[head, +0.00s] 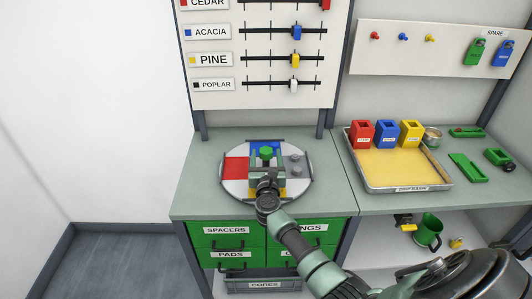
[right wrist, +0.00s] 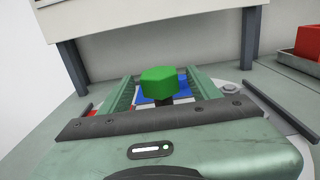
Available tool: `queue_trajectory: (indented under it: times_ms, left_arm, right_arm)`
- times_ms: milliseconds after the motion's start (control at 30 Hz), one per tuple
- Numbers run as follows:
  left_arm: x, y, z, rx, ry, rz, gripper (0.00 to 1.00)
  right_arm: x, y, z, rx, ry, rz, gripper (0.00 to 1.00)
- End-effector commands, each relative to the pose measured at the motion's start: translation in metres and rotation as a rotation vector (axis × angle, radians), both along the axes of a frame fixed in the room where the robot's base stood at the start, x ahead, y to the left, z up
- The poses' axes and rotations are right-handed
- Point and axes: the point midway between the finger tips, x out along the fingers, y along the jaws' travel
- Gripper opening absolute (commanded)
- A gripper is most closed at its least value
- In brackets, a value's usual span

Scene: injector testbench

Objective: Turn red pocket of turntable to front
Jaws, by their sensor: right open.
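The round grey turntable (head: 232,189) sits on the left bench. Its red pocket (head: 235,170) is at the left, its blue pocket (head: 262,147) at the back, and a yellow patch (head: 282,193) shows at the front, partly hidden by my gripper. The right side is grey with round studs (head: 295,162). A green hexagonal knob (head: 266,152) stands at the centre. My right gripper (head: 265,165) is open over the turntable. In the right wrist view the green knob (right wrist: 158,80) shows between its two fingers; contact cannot be told. My left gripper is not in view.
Green labelled drawers (head: 225,231) are under the bench top. On the right bench, a tray (head: 400,187) holds red, blue and yellow bins, with green parts (head: 466,167) beside it. A slider board (head: 262,95) stands behind the turntable. The bench left of the turntable is clear.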

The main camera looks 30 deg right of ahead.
Motion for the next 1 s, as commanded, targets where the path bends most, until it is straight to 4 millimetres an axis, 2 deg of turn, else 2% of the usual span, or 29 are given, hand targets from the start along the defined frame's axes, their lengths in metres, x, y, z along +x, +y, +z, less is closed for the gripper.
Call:
queue_trajectory:
  times_ms: [133,467,600,700,1000]
  left_arm:
    - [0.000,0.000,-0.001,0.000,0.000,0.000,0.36]
    - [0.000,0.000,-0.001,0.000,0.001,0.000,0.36]
    - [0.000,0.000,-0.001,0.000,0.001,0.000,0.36]
    - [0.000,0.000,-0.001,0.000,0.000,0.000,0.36]
    - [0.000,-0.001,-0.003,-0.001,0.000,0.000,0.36]
  right_arm:
    - [0.013,-0.008,0.000,-0.002,0.001,0.000,0.63]
    - [0.016,-0.009,0.000,-0.002,0.001,0.001,0.63]
    - [0.016,-0.009,0.000,-0.002,0.001,0.001,0.24]
    - [0.016,-0.009,0.000,-0.002,0.001,0.001,0.00]
    - [0.017,-0.010,-0.001,-0.002,0.000,-0.003,0.00]
